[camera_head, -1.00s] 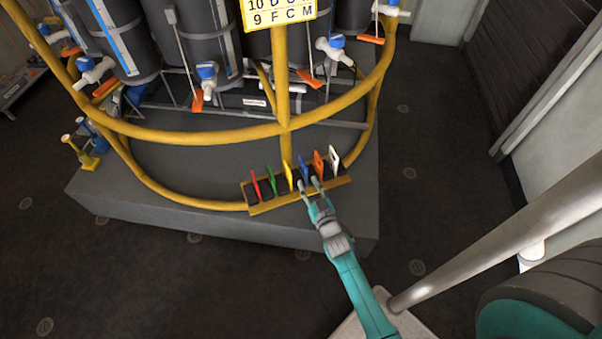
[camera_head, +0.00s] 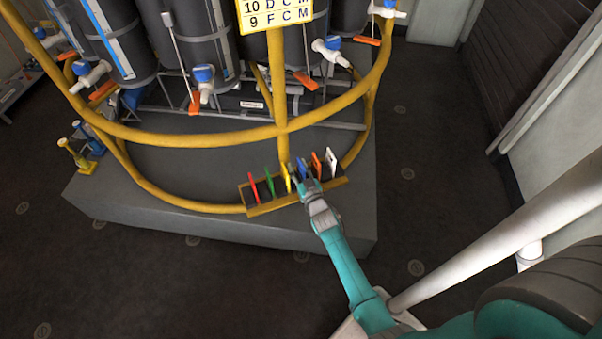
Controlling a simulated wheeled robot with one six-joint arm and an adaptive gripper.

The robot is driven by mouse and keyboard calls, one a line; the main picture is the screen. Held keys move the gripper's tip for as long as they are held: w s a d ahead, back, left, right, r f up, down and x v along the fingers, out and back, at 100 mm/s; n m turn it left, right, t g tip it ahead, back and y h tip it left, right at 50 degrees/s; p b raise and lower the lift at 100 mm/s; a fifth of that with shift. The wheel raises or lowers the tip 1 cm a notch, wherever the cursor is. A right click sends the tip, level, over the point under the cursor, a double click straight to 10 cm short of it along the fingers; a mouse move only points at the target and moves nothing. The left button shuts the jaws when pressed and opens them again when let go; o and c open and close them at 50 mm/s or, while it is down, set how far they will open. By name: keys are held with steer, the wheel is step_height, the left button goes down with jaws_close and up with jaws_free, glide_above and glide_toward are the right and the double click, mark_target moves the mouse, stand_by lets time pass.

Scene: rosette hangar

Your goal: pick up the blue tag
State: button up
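The blue tag (camera_head: 303,167) stands in the yellow-edged rack (camera_head: 262,210), between the yellow tag (camera_head: 287,178) and the orange tag (camera_head: 317,164). My gripper (camera_head: 303,181) is at the blue tag, with its fingertips overlapping the tag's lower part in the view. The fingers and the tag are very small here, so I cannot tell whether the fingers are closed on it or still apart. The lower part of the blue tag is hidden by my gripper.
A red tag (camera_head: 254,187), a green tag (camera_head: 269,179) and a white tag (camera_head: 333,162) stand in the same rack. A yellow rail (camera_head: 200,134) curves above and behind it. Grey tanks with blue-handled valves stand behind. The dark floor (camera_head: 150,285) in front is clear.

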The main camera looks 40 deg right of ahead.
jaws_close()
steer(key=shift+r, duration=0.1)
steer(key=shift+r, duration=0.45)
steer(key=shift+s+a+r, duration=0.1)
steer(key=shift+s+r, duration=0.1)
steer(key=shift+s, duration=0.05)
steer(key=v, duration=1.7)
steer(key=shift+s, duration=0.25)
